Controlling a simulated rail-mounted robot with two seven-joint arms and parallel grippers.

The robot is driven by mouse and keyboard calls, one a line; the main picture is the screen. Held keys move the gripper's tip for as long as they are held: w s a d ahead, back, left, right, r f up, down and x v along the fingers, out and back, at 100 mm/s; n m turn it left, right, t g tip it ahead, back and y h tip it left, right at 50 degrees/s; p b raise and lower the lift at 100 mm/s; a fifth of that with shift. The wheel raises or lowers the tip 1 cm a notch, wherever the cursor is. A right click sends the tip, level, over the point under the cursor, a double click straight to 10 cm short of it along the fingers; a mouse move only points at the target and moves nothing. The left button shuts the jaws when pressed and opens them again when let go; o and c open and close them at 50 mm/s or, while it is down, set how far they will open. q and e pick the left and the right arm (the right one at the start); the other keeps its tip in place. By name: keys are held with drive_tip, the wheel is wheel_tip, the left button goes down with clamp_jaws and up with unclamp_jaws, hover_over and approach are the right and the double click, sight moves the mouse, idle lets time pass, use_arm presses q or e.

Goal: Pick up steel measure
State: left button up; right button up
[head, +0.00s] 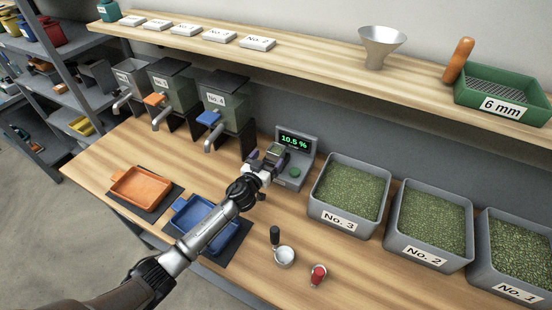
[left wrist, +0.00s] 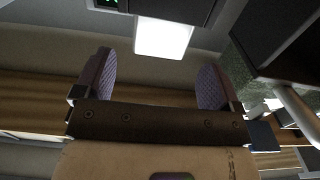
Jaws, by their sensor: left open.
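A small round steel cup (head: 285,257) with a black handle (head: 275,236) stands on the front part of the bench; it looks like the steel measure. My left gripper (head: 265,160) is well behind it and slightly to its left, in front of the grey meter. In the left wrist view my left gripper (left wrist: 155,82) has its two padded fingers wide apart, with nothing between them. The steel cup cannot be made out in the left wrist view. My right gripper is in neither view.
A small red-topped item (head: 318,273) stands right of the cup. The grey meter (head: 294,150) reads 10.5 %. Bean bins (head: 343,222) stand to the right; a blue tray (head: 228,238) and an orange tray (head: 140,205) lie left. A shelf (head: 320,62) runs above the bench.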

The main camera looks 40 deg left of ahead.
sight(272, 154)
use_arm(q)
drive_tip(key=shift+w+a+b, duration=0.15)
drive_tip(key=shift+w+a, duration=0.05)
drive_tip(key=shift+w, duration=0.8)
drive_tip(key=shift+w+a+b, duration=0.15)
drive_tip(key=shift+w+b, duration=0.05)
drive_tip(key=shift+w, duration=0.85)
drive_tip(key=shift+w+a+b, duration=0.15)
drive_tip(key=shift+w+a, duration=0.05)
drive_tip(key=shift+w, duration=0.8)
drive_tip(key=c, duration=1.2)
